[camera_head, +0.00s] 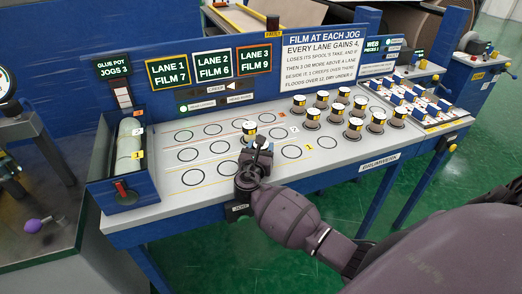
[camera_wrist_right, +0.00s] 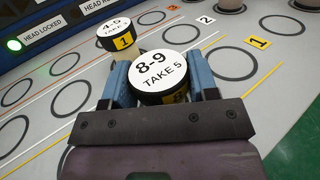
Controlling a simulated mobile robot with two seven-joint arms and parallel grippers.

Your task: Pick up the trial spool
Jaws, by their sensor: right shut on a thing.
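My right gripper (camera_wrist_right: 165,90) is shut on a spool (camera_wrist_right: 162,72) with a round white top reading "8-9 TAKE 5" and a black and yellow side. In the head view my right gripper (camera_head: 257,155) is low over the front of the lane board and mostly hides this spool. I cannot tell whether the spool touches the board. A second spool (camera_wrist_right: 119,36), reading "4-5" with a yellow 1 tag, stands just beyond it; it also shows in the head view (camera_head: 249,130). Neither visible label says "trial". My left gripper is not in view.
Several more spools (camera_head: 353,127) stand in rows to the right on the lane board (camera_head: 222,174). Empty printed circles lie left of my gripper. A blue and white rack (camera_head: 410,97) is at far right; a glue pot unit (camera_head: 127,165) is at left.

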